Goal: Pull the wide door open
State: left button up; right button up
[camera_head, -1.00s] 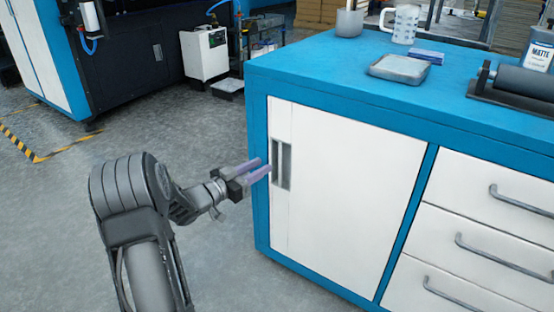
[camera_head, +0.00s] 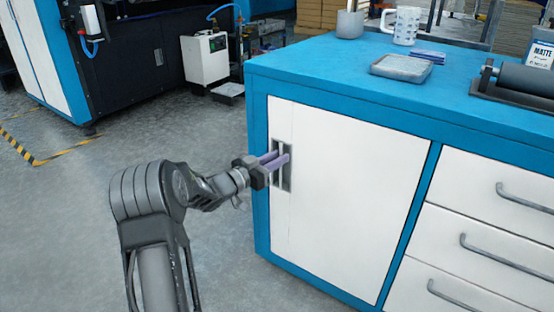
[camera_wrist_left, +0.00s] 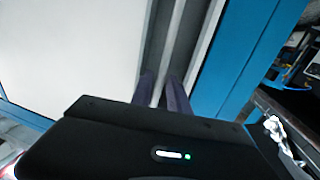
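The wide door (camera_head: 348,200) is a white panel in the blue cabinet's front, and it looks closed. Near its left edge is a dark recess with an upright pale handle bar (camera_head: 281,163). My left gripper (camera_head: 279,161) is at this recess, its two purple-grey fingers reaching into it. In the left wrist view the fingers (camera_wrist_left: 163,92) are apart, one on each side of the handle bar (camera_wrist_left: 172,45). I see no clear grip on the bar. The wrist housing hides the lower part of the handle there. My right gripper is not in view.
The blue worktop (camera_head: 330,75) carries a grey tray (camera_head: 401,67), a mug (camera_head: 402,25), a grey cup (camera_head: 350,23) and a dark roller (camera_head: 522,83). White drawers (camera_head: 490,200) with bar handles are right of the door. The floor left of the cabinet is open.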

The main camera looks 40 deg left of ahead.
pick_arm(q)
grip_shut()
dwell(1.1)
